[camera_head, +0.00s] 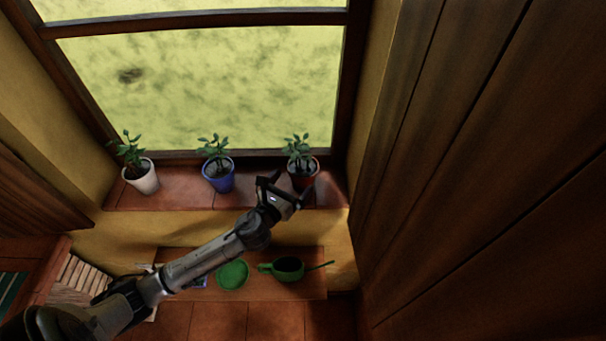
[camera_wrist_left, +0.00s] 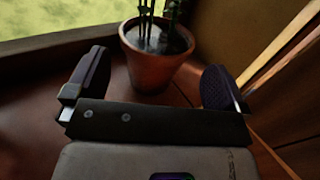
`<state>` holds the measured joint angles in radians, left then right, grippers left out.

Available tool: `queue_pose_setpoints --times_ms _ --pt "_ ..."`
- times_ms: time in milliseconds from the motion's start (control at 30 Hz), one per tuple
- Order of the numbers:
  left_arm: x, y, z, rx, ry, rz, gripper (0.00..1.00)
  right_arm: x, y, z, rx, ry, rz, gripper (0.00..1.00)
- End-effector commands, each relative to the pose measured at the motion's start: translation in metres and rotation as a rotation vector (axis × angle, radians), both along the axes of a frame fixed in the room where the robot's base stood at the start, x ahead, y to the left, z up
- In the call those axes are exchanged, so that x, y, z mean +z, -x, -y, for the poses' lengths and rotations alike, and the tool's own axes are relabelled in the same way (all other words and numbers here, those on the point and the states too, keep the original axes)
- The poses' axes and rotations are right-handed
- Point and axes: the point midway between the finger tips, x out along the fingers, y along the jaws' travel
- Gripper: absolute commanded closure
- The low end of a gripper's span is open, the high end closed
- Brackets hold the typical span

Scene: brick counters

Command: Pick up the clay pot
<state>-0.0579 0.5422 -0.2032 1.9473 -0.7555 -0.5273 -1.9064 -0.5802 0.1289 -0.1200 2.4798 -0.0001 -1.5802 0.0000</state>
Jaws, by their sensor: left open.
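The clay pot (camera_head: 304,178) is reddish brown and holds a green plant. It stands upright on the window sill at the right end of a row of three pots. My left gripper (camera_head: 287,187) is open just in front of it and partly hides it. In the left wrist view the clay pot (camera_wrist_left: 157,62) stands beyond the gripper, between the directions of the two spread fingers (camera_wrist_left: 155,85). I see no finger touching the pot. The top of the plant is cut off in that view. My right gripper is not in view.
A blue pot (camera_head: 219,179) and a white pot (camera_head: 144,181) with plants stand farther left on the sill (camera_head: 185,192). The window is behind them and a wooden panel (camera_head: 480,150) is at right.

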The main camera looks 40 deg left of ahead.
Motion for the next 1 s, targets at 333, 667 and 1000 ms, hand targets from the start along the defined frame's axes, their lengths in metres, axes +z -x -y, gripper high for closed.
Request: queue_pose_setpoints --times_ms 333,667,1000 --pt "0.000 -0.025 -0.005 0.001 0.003 0.001 0.00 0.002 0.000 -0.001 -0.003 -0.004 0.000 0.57" --pt "-0.003 -0.057 -0.010 0.001 0.002 -0.001 0.00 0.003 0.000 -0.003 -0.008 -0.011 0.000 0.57" --pt "-0.003 -0.058 -0.011 0.000 0.001 0.000 0.07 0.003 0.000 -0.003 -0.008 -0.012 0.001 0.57"
